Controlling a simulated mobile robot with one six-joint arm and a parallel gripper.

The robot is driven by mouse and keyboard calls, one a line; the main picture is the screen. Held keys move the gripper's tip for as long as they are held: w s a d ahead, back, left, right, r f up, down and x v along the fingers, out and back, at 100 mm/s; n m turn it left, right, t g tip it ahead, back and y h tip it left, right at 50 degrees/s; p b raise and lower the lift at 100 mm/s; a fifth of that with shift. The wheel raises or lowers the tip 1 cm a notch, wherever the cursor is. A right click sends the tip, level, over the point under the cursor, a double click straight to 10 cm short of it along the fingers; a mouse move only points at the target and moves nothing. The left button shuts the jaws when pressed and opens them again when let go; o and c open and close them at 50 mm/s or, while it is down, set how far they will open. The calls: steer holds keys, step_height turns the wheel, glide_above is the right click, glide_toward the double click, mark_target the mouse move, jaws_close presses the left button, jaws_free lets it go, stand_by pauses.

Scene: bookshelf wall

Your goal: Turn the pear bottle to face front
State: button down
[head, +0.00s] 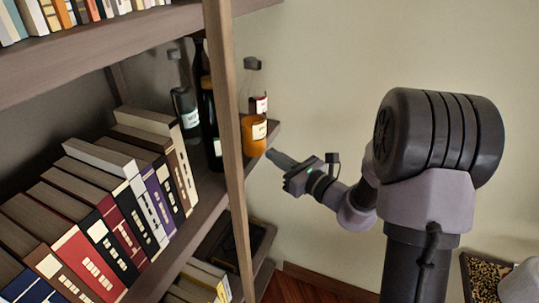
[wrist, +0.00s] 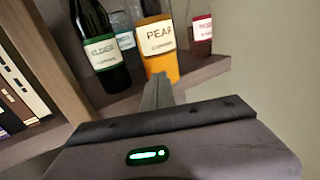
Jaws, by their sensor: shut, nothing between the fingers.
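The pear bottle (wrist: 160,52) is orange with a white label reading "PEAR". It stands upright on the shelf board near its front edge, and its label faces the wrist camera. In the head view the orange bottle (head: 255,137) stands just right of the shelf post, its label on its right side. My gripper (wrist: 158,92) is shut and empty, its fingertips just in front of the lower part of the bottle in the wrist view; I cannot tell whether they touch. In the head view my gripper (head: 275,157) is to the lower right of the bottle.
A dark green "ELDER" bottle (wrist: 98,50) stands left of the pear bottle. A bottle with a red label (wrist: 202,35) stands to its right, and a clear bottle (wrist: 123,32) behind. The wooden post (head: 230,130) and books (head: 110,190) are left.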

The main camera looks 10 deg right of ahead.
mark_target(253, 142)
steer(key=shift+x, duration=1.2)
steer(key=p+x, duration=0.1)
steer(key=x, duration=0.6)
steer(key=shift+w+a, duration=0.1)
